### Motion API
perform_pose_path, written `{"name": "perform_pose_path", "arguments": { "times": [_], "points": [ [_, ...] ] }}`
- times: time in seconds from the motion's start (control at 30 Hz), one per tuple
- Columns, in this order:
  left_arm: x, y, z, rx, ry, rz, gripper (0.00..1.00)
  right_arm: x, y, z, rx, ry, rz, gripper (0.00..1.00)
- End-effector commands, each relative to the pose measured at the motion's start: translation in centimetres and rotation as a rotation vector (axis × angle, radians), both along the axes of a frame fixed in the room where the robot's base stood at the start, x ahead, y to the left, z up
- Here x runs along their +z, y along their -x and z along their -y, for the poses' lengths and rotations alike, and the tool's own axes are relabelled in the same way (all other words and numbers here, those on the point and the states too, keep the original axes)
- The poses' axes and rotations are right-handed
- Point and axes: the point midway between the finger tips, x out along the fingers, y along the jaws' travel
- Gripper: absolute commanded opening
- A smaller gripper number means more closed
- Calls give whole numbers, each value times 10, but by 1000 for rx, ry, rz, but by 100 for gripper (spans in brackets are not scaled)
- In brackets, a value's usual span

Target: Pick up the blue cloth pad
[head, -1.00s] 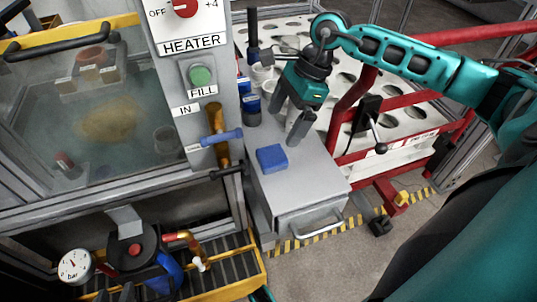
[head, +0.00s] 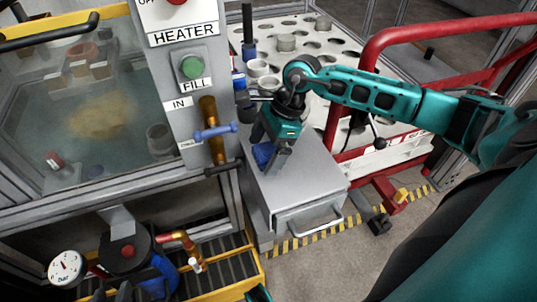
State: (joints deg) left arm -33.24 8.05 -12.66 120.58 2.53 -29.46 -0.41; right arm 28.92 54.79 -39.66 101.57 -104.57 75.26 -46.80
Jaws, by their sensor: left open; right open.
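The blue cloth pad (head: 263,153) lies on top of the grey metal cabinet, partly hidden by my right gripper. My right gripper (head: 266,158) is open and low over the pad. Its grey fingers are beside the pad; I cannot tell whether they touch it. My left gripper is not in view; only a small teal piece of my own body shows at the bottom edge.
The grey cabinet (head: 305,185) has a drawer handle in front and bare top to the right. The heater panel (head: 190,95) with a blue-handled valve (head: 215,131) stands close on the left. A red rail (head: 362,85) and a perforated white rack (head: 330,45) are behind.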

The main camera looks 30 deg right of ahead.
Motion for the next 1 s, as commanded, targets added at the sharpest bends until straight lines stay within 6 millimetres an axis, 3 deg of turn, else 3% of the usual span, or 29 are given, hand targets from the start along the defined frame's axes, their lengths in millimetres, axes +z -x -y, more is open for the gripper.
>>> {"name": "perform_pose_path", "arguments": {
  "times": [0.07, 0.63, 1.0],
  "points": [
    [0, 0, 0, 0, 0, 0, 43, 0, 0, 0, 0, 0, 0, 95],
    [-5, 3, -1, -5, -8, -11, 43, 0, 0, 0, 0, 1, -1, 41],
    [-3, 4, -1, -4, -8, -11, 43, 5, 2, 2, 0, 2, -1, 39]
  ]
}}
